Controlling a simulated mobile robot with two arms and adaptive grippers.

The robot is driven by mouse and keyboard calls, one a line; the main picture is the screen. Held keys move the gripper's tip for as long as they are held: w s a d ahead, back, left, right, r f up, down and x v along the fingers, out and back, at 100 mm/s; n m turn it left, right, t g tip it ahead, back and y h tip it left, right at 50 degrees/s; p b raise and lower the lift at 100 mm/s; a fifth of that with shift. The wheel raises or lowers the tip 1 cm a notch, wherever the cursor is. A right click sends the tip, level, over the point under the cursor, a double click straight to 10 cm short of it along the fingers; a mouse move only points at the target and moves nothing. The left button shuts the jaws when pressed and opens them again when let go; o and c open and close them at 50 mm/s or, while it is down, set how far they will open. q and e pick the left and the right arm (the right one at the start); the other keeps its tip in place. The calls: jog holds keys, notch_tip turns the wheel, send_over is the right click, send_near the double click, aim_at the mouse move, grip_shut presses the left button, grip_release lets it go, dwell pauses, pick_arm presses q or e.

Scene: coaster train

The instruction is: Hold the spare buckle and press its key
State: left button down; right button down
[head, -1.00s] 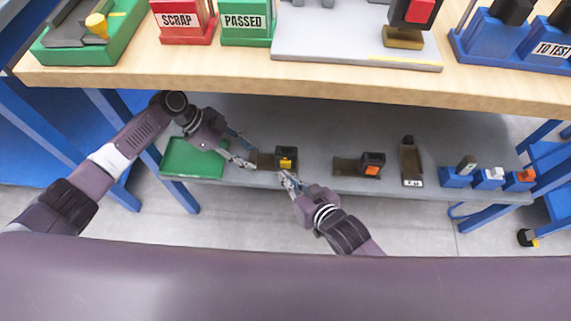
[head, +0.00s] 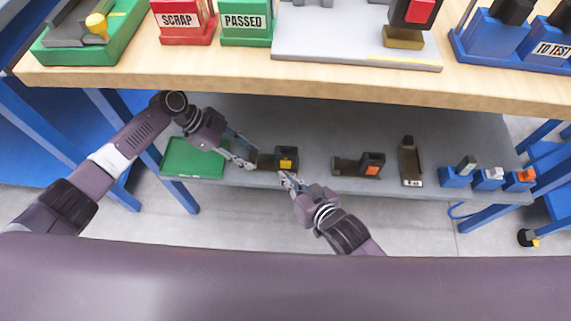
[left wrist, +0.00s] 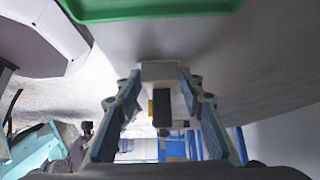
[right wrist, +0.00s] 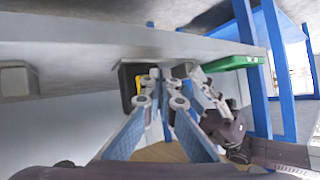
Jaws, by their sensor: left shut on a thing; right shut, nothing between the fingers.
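The black buckle with a yellow key (head: 286,158) sits on the grey lower shelf, its brown strap plate (head: 265,161) extending left. My left gripper (head: 253,165) reaches in from the left and is shut on the buckle's plate end. In the left wrist view the fingers (left wrist: 160,88) flank a pale block, with the black and yellow buckle (left wrist: 162,102) beyond. My right gripper (head: 285,178) is shut and empty, just in front of the buckle. In the right wrist view its fingertips (right wrist: 165,82) are close to the yellow key (right wrist: 139,82); contact cannot be told.
A green tray (head: 195,158) lies left on the shelf. To the right stand an orange-key buckle (head: 372,164), a dark upright holder (head: 410,163) and several small blue holders (head: 455,178). The wooden bench top (head: 300,82) overhangs the shelf.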

jog(key=shift+w, duration=0.4)
jog(key=shift+w, duration=0.55)
dwell(0.5)
jog(key=shift+s, duration=0.95)
jog(key=shift+s, duration=0.15)
jog(key=shift+s+a, duration=0.1)
jog(key=shift+s, duration=2.3)
pick_arm(q)
jog(key=c, duration=1.2)
grip_release()
